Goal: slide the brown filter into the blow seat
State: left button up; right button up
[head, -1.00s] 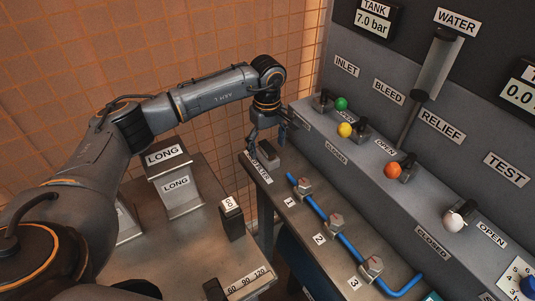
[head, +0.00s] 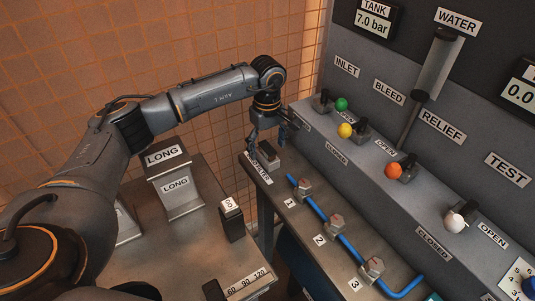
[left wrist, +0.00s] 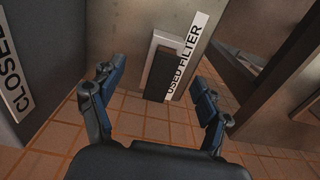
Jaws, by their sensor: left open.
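My left gripper (head: 267,147) is open and empty at the far left end of the bench (head: 295,218), fingers pointing down. A small dark block or holder (head: 268,158) sits just below the fingers, beside a label reading "USED FILTER" (head: 258,169). In the left wrist view the open fingers (left wrist: 160,74) frame a dark panel with a pale edge (left wrist: 155,74), beside the same label (left wrist: 186,56). I cannot tell any gap between fingers and block. I cannot make out a brown filter or a seat marked blow. My right gripper is not in view.
A panel ledge with colored-knob valves (head: 394,170) rises behind the bench. A blue pipe (head: 337,226) with several fittings runs along the bench. A nearer table (head: 181,247) holds blocks labelled "LONG" (head: 180,200) and a dark upright block (head: 232,225). A gap separates the table and bench.

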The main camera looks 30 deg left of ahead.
aim_at(267, 147)
pick_arm(q)
grip_shut()
dwell(0.3)
jog(key=shift+r, duration=0.1)
jog(key=shift+r+p, duration=1.25)
jog(key=shift+r, duration=0.6)
jog(key=shift+r+p, duration=0.6)
jog(key=shift+r, duration=0.45)
jog(key=shift+r, duration=0.25)
